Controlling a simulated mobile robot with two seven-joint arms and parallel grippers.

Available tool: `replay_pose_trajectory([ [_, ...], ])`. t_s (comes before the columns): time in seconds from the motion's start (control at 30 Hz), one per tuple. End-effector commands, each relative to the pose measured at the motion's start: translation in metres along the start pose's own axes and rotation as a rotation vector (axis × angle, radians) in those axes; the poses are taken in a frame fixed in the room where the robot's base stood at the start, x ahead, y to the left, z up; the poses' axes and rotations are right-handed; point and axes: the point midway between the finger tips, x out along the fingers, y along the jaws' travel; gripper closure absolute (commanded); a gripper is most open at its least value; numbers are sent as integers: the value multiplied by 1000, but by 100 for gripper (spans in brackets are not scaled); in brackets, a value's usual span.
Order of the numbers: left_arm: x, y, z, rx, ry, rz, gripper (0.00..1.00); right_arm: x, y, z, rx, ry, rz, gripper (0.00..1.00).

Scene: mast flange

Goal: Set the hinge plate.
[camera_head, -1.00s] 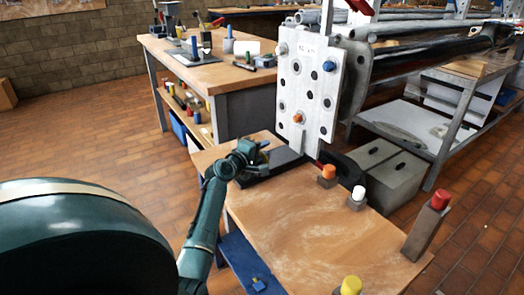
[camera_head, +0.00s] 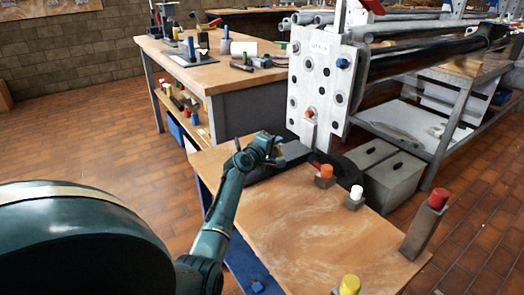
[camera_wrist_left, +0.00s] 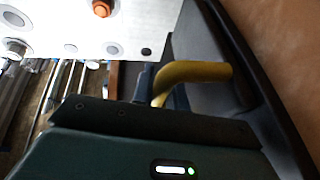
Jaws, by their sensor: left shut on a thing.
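The pale hinge plate (camera_head: 322,88) stands upright at the end of the pipe rack, with several dark holes. A blue pin (camera_head: 343,63) shows at its upper right and an orange one (camera_head: 310,113) lower down. The orange one also shows in the left wrist view (camera_wrist_left: 102,8), at the plate's lower part. My left gripper (camera_head: 275,153) is below and left of the plate, over the bench's far end, apart from the plate. My right gripper is not in view.
The bench middle is clear.

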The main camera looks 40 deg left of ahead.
Motion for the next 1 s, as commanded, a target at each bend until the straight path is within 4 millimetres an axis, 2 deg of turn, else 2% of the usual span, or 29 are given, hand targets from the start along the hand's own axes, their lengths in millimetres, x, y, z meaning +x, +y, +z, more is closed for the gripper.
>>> replay_pose_trajectory([
  [0.03,13,2,5,-3,-2,2,100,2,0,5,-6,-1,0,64],
  [0.1,25,3,11,-3,-3,1,100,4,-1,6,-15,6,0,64],
  [0.2,36,6,15,-2,-2,1,100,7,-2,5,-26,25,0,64],
  [0.57,41,11,18,0,-1,3,100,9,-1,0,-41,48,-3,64],
  [0.6,41,11,18,0,-1,4,85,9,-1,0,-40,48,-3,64],
  [0.87,41,10,18,0,-1,3,64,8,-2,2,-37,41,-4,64],
  [1.0,40,10,18,0,-1,2,64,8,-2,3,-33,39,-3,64],
])
